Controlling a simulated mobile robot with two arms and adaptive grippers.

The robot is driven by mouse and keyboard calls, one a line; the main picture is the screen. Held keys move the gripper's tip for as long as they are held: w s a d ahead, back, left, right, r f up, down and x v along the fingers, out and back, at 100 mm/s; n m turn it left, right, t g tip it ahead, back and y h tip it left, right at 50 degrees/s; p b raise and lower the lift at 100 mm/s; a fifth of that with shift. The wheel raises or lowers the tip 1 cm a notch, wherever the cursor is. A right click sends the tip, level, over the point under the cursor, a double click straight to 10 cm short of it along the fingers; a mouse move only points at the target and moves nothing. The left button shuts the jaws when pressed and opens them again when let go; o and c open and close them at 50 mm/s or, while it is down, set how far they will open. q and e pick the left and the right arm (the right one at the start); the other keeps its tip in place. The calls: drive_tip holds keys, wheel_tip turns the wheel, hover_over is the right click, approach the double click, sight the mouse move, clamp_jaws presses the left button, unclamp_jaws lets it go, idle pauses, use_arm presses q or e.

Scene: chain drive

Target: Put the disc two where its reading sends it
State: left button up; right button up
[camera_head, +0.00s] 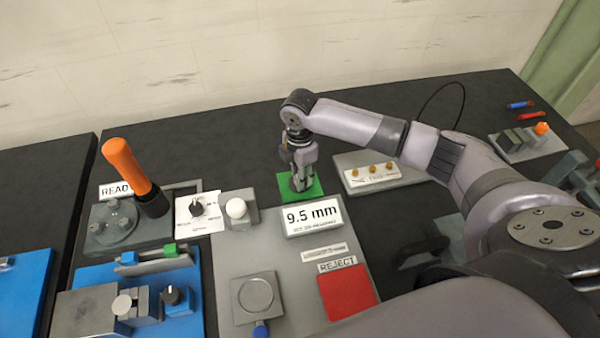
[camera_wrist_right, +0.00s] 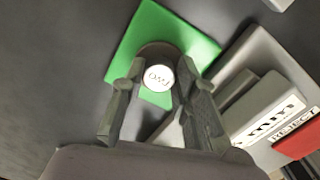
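Disc two (camera_wrist_right: 158,77) is a dark round disc with a white label reading TWO; it shows in the right wrist view over the green pad (camera_wrist_right: 203,47). My right gripper (camera_wrist_right: 160,68) has a fingertip against each side of the disc and looks shut on it. In the head view my right gripper (camera_head: 300,186) points down at the green pad (camera_head: 287,191), and its fingers hide the disc. Whether the disc rests on the pad or hangs just above it is hard to tell. The display (camera_head: 311,216) reads 9.5 mm. The red REJECT pad (camera_head: 347,292) is empty. My left gripper is not in view.
A grey block with gold knobs (camera_head: 350,160) stands right of the green pad. Blue fixtures lie at front left.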

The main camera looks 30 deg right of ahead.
drive_tip(key=o, duration=0.3)
drive_tip(key=shift+o, duration=0.2)
wheel_tip(320, 180, up, 12)
drive_tip(key=b, duration=0.2)
drive_tip(key=shift+r, duration=0.2)
idle(0.5)
